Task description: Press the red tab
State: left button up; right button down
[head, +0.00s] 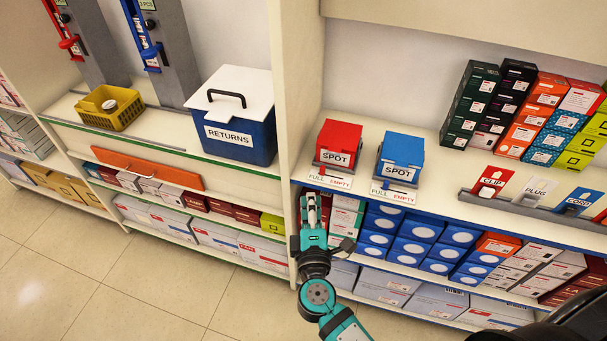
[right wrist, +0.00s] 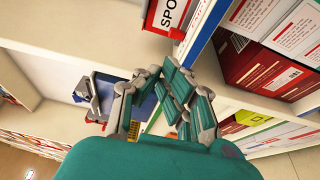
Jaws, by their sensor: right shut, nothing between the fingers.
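A red tab marked CLIP (head: 491,184) stands in a grey rail (head: 530,208) on the right part of the shelf, left of a white PLUG tab (head: 536,191) and a blue CORD tab (head: 577,202). My right gripper (head: 311,203) is shut and empty. It is in front of the shelf, below the red SPOT box (head: 338,143) and far left of the red tab. In the right wrist view its fingers (right wrist: 165,75) show close, near the shelf edge, with the SPOT label above. The left gripper is not in view.
A blue SPOT box (head: 402,158) stands beside the red one. Stacked coloured cartons (head: 530,110) stand behind the tabs. Boxes fill the lower shelves. A divider (head: 296,100) separates the left bay, with its RETURNS bin (head: 236,135) and yellow basket (head: 108,108). The shelf between the blue box and rail is clear.

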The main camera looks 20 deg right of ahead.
aim_at(329, 184)
jog(key=p+x, duration=0.2)
jog(key=x, duration=0.8)
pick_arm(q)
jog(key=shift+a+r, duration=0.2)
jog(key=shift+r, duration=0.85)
pick_arm(e)
jog(key=s+d, duration=0.1)
jog(key=d, duration=0.1)
jog(key=s+d, duration=0.1)
jog(key=d, duration=0.1)
jog(key=shift+s+d, duration=0.1)
jog(key=shift+s, duration=0.3)
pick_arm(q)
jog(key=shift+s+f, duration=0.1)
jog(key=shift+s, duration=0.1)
pick_arm(e)
jog(key=shift+f, duration=0.15)
